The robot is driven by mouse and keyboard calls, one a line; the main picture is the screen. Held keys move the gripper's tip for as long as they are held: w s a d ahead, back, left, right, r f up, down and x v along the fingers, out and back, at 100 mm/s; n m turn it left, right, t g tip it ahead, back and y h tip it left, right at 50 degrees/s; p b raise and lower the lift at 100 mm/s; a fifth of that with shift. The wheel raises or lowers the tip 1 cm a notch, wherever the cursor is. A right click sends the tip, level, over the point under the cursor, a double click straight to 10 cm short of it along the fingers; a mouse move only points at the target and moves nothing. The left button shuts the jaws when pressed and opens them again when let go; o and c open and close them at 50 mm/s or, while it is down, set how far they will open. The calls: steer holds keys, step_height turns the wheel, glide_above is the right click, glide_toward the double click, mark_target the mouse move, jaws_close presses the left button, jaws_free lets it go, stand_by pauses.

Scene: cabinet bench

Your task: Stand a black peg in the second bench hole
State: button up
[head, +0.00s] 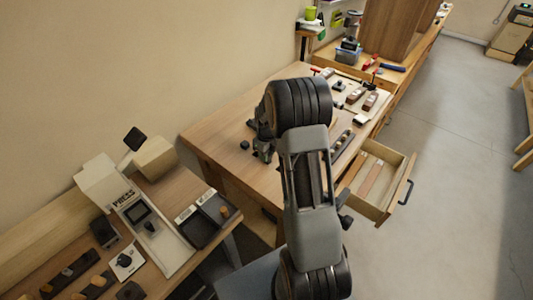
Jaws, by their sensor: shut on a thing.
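My gripper (263,150) shows small and dark over the left part of the wooden bench (218,137), partly behind my arm. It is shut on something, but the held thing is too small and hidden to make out. A small black thing (244,145) is on the bench just left of my gripper; I cannot tell whether it is a peg. A dark rack (343,145) with several small pieces is right of my arm, partly hidden by it. I cannot make out the bench holes.
An open drawer (379,208) with a brown strip inside juts out at the bench's right front. A pale board (350,101) with blocks lies farther back. A press (107,184) and a dark tray (201,230) stand on the left table.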

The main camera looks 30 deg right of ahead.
steer(key=shift+f+b, duration=0.9)
steer(key=shift+f, duration=0.2)
stand_by(1.2)
steer(key=o, duration=1)
steer(key=shift+o, duration=1)
steer(key=shift+r, duration=0.2)
steer(key=shift+r+p, duration=2.35)
steer(key=shift+r, duration=1)
